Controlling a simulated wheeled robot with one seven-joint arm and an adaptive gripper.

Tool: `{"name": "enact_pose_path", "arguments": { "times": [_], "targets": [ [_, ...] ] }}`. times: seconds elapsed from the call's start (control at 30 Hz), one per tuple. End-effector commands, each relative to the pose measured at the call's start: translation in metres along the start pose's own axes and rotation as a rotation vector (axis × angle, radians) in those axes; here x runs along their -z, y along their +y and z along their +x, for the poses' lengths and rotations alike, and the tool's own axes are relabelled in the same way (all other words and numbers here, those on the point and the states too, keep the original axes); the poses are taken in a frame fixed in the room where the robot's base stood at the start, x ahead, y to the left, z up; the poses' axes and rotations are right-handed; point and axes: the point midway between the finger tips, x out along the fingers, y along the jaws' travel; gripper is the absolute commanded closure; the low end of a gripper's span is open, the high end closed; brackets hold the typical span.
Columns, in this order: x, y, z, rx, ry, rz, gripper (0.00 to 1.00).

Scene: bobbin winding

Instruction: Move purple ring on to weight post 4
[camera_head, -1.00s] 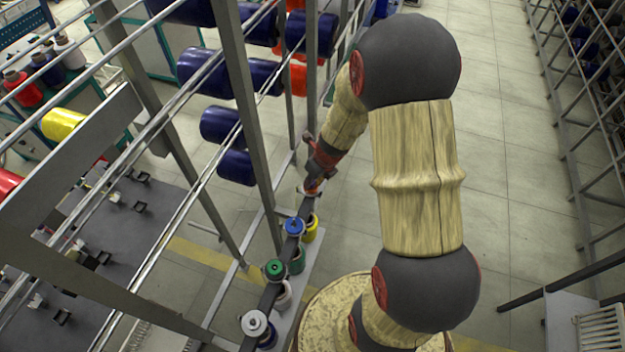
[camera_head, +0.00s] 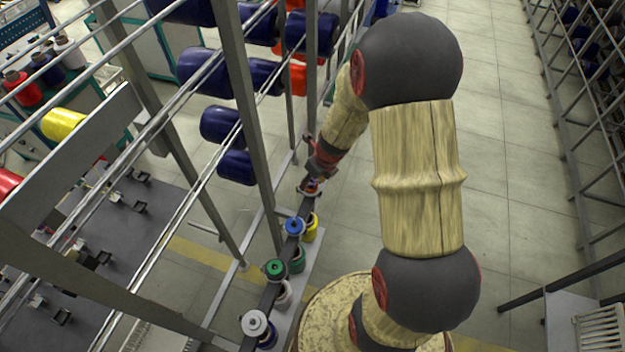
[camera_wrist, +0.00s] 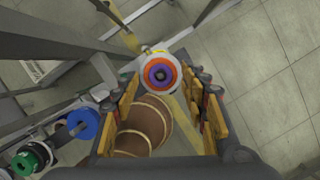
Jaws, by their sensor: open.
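The purple ring (camera_wrist: 159,73) shows in the wrist view around a dark centre, with an orange ring and a white rim outside it. My gripper (camera_wrist: 166,92) is open, its yellow-padded fingers left and right of the rings and apart from them. In the head view my gripper (camera_head: 309,186) is at the far end of the dark rail, partly hiding the rings. Nearer along the rail are a blue ring (camera_head: 294,226), a green ring (camera_head: 274,268) and a white ring (camera_head: 255,322). I cannot tell which post is number 4.
A yellow bobbin (camera_head: 311,230) and several others stand along the rail's right side. A grey upright (camera_head: 246,110) and metal rods run close on the left, with large dark blue spools (camera_head: 220,124). Open tiled floor (camera_head: 510,210) lies to the right of my arm.

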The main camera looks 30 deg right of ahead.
Motion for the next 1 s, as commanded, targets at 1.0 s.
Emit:
{"name": "enact_pose_path", "arguments": {
  "times": [1.0],
  "targets": [
    [0.0,0.0,-0.117,0.001,0.0,-0.003,0.56]
  ]
}}
